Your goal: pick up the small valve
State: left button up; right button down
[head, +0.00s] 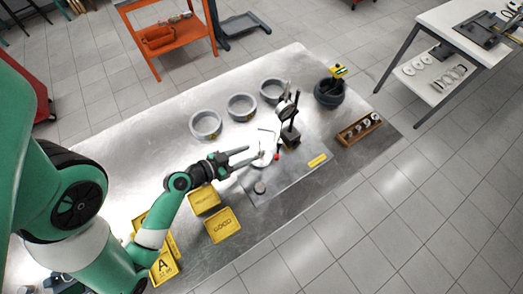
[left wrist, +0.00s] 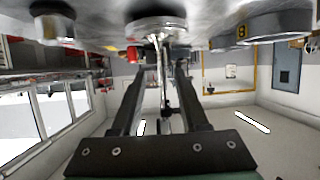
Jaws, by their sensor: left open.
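My left gripper (head: 251,154) is open and reaches in from the left, low over the grey plate on the metal bench. Its fingertips are just left of a pale round disc (head: 262,159). In the left wrist view the gripper (left wrist: 162,72) points toward this disc (left wrist: 156,28), and a thin metal rod shows between the open fingers. I cannot tell whether disc and rod are the small valve. Several small valve-like parts stand in a wooden rack (head: 359,129) at the bench's right end. My right gripper is out of view.
Rings (head: 206,125) line the back; yellow bins (head: 222,225) are at the front.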

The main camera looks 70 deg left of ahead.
aim_at(267, 150)
pick_arm(q)
jog(key=x, duration=0.9)
jog(key=shift+r+p, duration=0.25)
jog(key=shift+p, duration=0.15)
grip_shut()
